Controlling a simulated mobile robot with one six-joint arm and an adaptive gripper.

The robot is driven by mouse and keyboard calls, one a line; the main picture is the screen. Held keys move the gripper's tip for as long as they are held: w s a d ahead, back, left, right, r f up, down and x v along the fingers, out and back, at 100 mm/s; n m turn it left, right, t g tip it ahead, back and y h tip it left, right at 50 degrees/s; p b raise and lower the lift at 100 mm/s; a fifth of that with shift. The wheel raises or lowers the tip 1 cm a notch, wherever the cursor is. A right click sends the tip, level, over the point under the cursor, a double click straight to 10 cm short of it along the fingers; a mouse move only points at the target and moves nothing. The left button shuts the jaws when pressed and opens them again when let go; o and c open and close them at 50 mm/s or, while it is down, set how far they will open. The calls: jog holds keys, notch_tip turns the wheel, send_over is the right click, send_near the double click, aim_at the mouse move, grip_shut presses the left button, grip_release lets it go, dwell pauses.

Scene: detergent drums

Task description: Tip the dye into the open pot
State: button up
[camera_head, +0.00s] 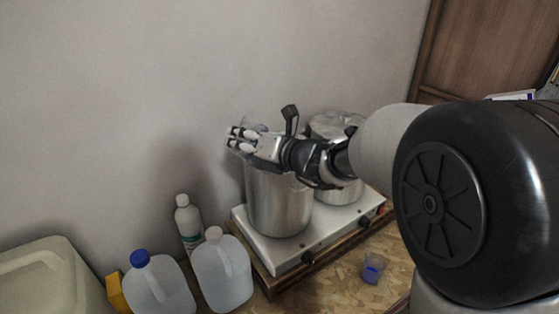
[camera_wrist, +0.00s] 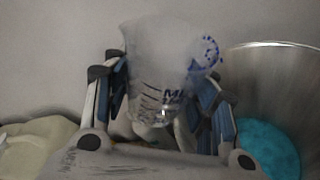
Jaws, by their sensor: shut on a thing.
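My gripper (camera_head: 243,138) is shut on a clear plastic beaker with blue markings (camera_wrist: 165,65), held between the fingers in the wrist view. In the head view the beaker is mostly hidden behind the fingers. The gripper is at the rim height of the open metal pot (camera_head: 278,205), over its left rear side. In the wrist view the pot (camera_wrist: 290,85) is at the right, with turquoise content (camera_wrist: 265,150) inside. I cannot tell how much dye is in the beaker.
A second metal pot (camera_head: 345,192) stands behind on the white hotplate (camera_head: 292,252). Two jugs (camera_head: 222,275) (camera_head: 160,290) and a white bottle (camera_head: 187,222) stand left of it. The wall is close behind.

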aim_at(232, 149)
jog(key=shift+s+a+r+n+b, duration=0.3)
jog(key=shift+a+n+b, duration=0.2)
jog(key=shift+n, duration=0.1)
jog(key=shift+s+a+f+n+h+b, duration=0.3)
jog(key=shift+s+n+h+b, duration=0.1)
jog(key=shift+b, duration=0.65)
jog(key=shift+a+f+n+t+b, duration=0.2)
jog(key=shift+f+n+t+b, duration=0.15)
jog(key=shift+b, duration=0.65)
jog(key=shift+s+a+f+n+h+b, duration=0.2)
jog(key=shift+n+h+b, duration=0.25)
jog(key=shift+b, duration=0.5)
jog(key=shift+a+r+b, duration=0.1)
jog(key=shift+a+b, duration=0.05)
jog(key=shift+b, duration=0.15)
jog(key=shift+s+a+r+n+t+h+b, duration=0.2)
jog(key=shift+r+n+b, duration=0.1)
jog(key=shift+n, duration=0.15)
jog(key=shift+s+a+r+n+t+h+b, duration=0.15)
jog(key=shift+r+n+b, duration=0.15)
jog(key=shift+n, duration=0.15)
jog(key=shift+d+f, duration=0.1)
jog(key=shift+f, duration=0.1)
